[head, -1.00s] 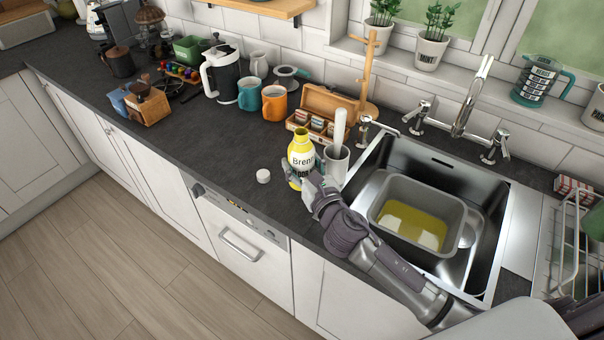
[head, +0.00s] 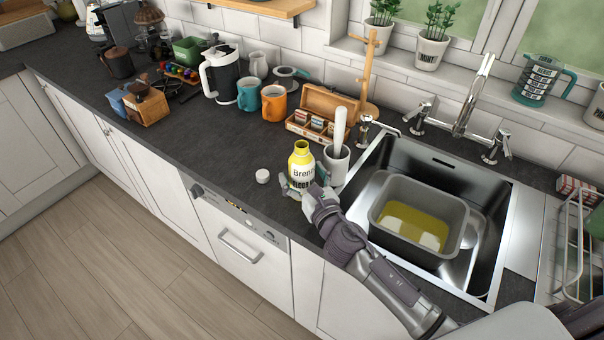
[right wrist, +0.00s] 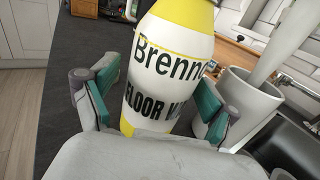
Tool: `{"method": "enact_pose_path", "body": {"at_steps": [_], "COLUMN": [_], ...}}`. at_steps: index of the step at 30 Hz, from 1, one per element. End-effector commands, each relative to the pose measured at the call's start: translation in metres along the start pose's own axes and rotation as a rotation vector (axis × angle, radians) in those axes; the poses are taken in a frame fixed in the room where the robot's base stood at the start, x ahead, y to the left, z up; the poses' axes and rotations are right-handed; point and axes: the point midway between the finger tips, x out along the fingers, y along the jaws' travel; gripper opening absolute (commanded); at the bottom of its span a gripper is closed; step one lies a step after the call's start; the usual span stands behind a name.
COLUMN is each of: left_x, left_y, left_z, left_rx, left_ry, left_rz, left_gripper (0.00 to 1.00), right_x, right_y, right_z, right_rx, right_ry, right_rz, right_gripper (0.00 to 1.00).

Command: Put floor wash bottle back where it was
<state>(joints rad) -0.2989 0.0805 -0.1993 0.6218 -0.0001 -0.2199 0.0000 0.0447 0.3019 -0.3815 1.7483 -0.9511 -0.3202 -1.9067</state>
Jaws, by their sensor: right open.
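The floor wash bottle (head: 301,166) is yellow with a white label. It stands upright on the slate worktop, left of the sink, with no cap on its neck. In the right wrist view the bottle (right wrist: 165,65) fills the middle. My right gripper (head: 302,188) is open at the bottle's front side. In the right wrist view its green-padded fingers (right wrist: 153,105) are spread on either side of the bottle's lower part, with a gap visible at the left. A white round cap (head: 263,176) lies on the worktop left of the bottle. My left gripper is not in view.
A grey cup with a white-handled tool (head: 336,163) stands close right of the bottle. The sink (head: 385,158) holds a grey basin (head: 462,222) with yellowish liquid. A tea box (head: 327,101) and mugs (head: 274,103) stand behind. The worktop left of the cap is clear.

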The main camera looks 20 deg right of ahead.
Motion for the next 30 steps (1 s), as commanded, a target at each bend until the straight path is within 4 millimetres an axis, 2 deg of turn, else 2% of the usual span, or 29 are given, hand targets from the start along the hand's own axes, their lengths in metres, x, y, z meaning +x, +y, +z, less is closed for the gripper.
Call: {"method": "enact_pose_path", "body": {"at_steps": [7,21,25,30], "left_x": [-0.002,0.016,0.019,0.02], "left_y": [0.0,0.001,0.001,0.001], "left_z": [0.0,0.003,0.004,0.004], "left_rx": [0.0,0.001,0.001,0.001], "left_ry": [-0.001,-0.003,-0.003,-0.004], "left_rz": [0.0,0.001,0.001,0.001], "left_gripper": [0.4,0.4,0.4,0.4], "right_x": [-0.005,-0.099,-0.113,-0.12], "right_y": [0.0,0.0,0.0,0.0], "right_z": [0.002,0.0,0.002,0.003], "right_rx": [-0.001,-0.001,0.0,0.0], "right_ry": [0.001,0.002,0.0,-0.001], "right_rz": [0.0,0.002,0.0,-0.001], "right_gripper": [0.86,0.86,0.86,0.86]}}
